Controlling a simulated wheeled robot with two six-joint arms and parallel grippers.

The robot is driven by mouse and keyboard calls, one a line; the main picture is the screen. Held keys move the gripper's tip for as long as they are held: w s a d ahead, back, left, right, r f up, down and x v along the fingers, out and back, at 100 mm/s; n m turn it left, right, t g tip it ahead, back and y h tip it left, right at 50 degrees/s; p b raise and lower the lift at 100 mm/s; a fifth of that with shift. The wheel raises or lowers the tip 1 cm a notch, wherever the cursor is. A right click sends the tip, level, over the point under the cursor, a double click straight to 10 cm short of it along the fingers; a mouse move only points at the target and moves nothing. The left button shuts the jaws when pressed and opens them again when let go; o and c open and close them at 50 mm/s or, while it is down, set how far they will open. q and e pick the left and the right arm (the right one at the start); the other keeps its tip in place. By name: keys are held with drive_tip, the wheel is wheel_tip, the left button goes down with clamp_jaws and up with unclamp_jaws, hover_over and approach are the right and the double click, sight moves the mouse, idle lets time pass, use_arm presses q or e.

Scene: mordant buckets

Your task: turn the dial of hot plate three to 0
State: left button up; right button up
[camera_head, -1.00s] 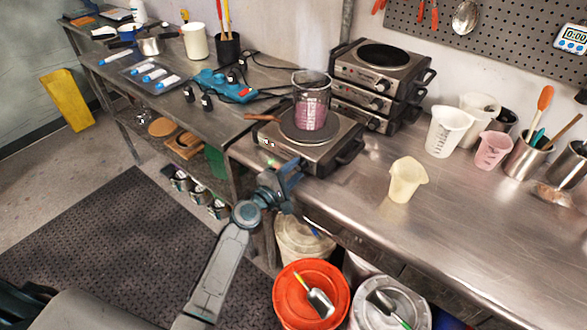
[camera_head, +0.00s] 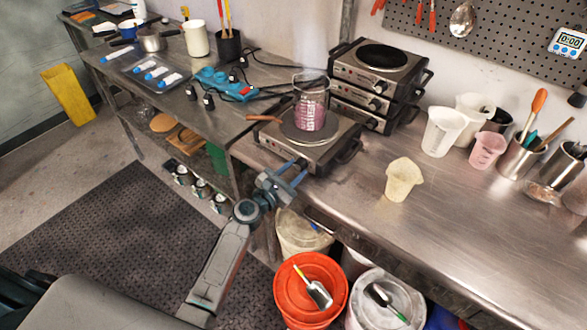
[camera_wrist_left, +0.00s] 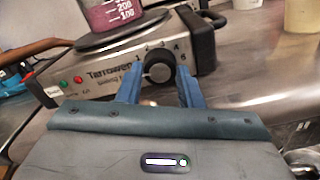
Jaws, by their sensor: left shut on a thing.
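A steel hot plate (camera_head: 322,158) stands at the left front of the steel bench, with a glass beaker (camera_head: 311,100) of pink liquid on its round plate. Its black dial (camera_wrist_left: 159,67) shows in the left wrist view on the front panel, with numbers printed around it. I cannot make out which number it points to. My left gripper (camera_head: 301,170) is at this front panel in the head view. In the left wrist view its two blue fingers are on either side of the dial, and the gripper is shut on it. My right gripper is not in view.
A brown-handled tool (camera_head: 264,118) sticks out left of the beaker. Two stacked hot plates (camera_head: 378,85) stand behind. A cream cup (camera_head: 402,180) and other cups stand to the right. An orange bucket (camera_head: 311,290) is below the bench edge. The bench's front right is clear.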

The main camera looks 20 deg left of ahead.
use_arm(q)
drive_tip(key=shift+f+n+p, duration=0.1)
drive_tip(key=shift+n+p, duration=0.2)
drive_tip(key=shift+n, duration=0.6)
drive_tip(key=o, duration=1)
drive_tip(key=shift+b+v, duration=1.1)
drive_tip(key=shift+v, duration=4.3)
